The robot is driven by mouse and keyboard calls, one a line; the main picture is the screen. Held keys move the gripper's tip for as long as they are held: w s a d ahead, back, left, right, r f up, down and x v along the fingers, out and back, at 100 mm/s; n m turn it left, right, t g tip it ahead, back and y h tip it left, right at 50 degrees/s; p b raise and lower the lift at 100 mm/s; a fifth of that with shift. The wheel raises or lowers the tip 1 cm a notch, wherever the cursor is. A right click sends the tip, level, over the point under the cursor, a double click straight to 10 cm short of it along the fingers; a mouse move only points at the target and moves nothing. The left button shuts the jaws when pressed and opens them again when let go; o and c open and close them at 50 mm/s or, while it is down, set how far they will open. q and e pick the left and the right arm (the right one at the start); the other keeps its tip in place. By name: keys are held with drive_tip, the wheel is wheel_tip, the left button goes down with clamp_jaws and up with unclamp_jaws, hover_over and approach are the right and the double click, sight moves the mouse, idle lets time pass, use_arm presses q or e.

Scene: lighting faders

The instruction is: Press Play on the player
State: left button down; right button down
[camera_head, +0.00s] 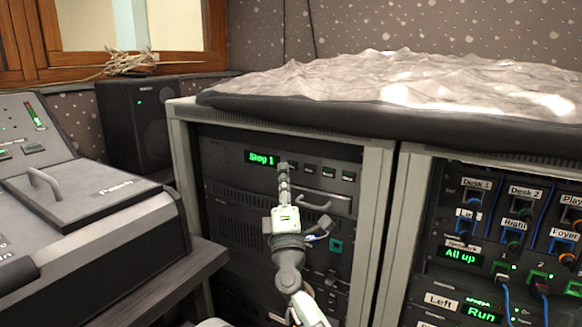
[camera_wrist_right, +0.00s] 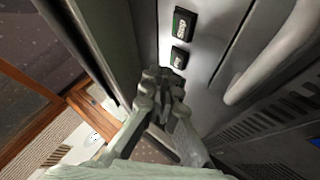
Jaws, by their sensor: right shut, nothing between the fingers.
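My left gripper is out of view.
A drawer handle (camera_head: 327,207) juts out below the buttons. The right rack holds patch cables (camera_head: 505,295) and labelled units, including an "All up" display (camera_head: 460,255). A sloped console (camera_head: 95,190) and a speaker (camera_head: 137,120) stand at left.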

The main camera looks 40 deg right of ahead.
drive_tip(key=shift+w+d+b, duration=0.2)
drive_tip(key=shift+d+b, duration=0.15)
drive_tip(key=shift+d, duration=0.05)
drive_tip(key=shift+w+d, duration=0.1)
drive_tip(key=shift+d, duration=0.2)
idle(0.8)
drive_tip(key=shift+a+b, duration=0.1)
drive_tip(key=shift+b, duration=0.2)
drive_tip(key=shift+s+a, duration=0.3)
drive_tip(key=shift+a, duration=0.3)
drive_tip(key=shift+s+a+b, duration=0.15)
drive_tip(key=shift+s+a, duration=0.15)
drive_tip(key=shift+a, duration=0.5)
drive_tip(key=shift+s+a+b, duration=0.1)
drive_tip(key=shift+s+a, duration=0.25)
drive_tip(key=shift+a, duration=0.4)
drive_tip(key=shift+s+a+b, duration=0.15)
drive_tip(key=shift+s+a, duration=0.15)
drive_tip(key=shift+a, duration=0.5)
drive_tip(key=shift+f, duration=0.1)
